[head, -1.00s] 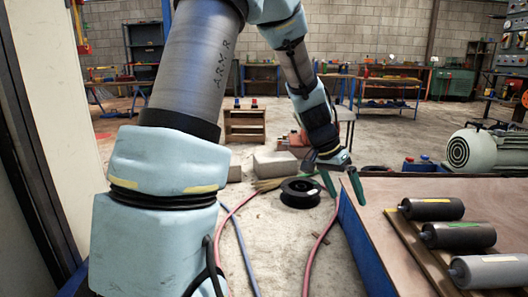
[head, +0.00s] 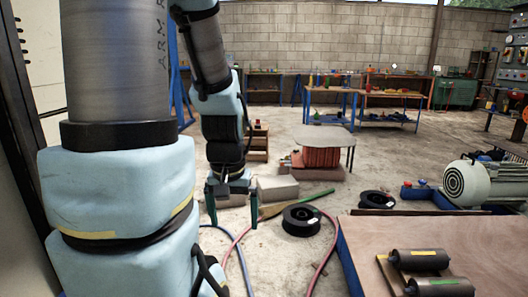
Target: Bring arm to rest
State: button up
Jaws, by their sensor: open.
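My gripper (head: 232,206) hangs at the end of my arm, left of the middle of the head view. Its two green-tipped fingers point down and stand apart, with nothing between them. It is over the open floor, left of the wooden-topped table. My arm's thick grey link and pale blue covers fill the left side of the view.
The table (head: 400,232) at the lower right bears dark rollers (head: 420,259). On the floor are black reels (head: 301,219), a broom (head: 290,205), hoses (head: 322,257) and grey blocks (head: 277,188). A motor (head: 483,183) stands at right. Workbenches line the back.

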notch_tip(320, 180, up, 27)
jog(key=p, duration=2.4)
jog(key=shift+f, duration=0.15)
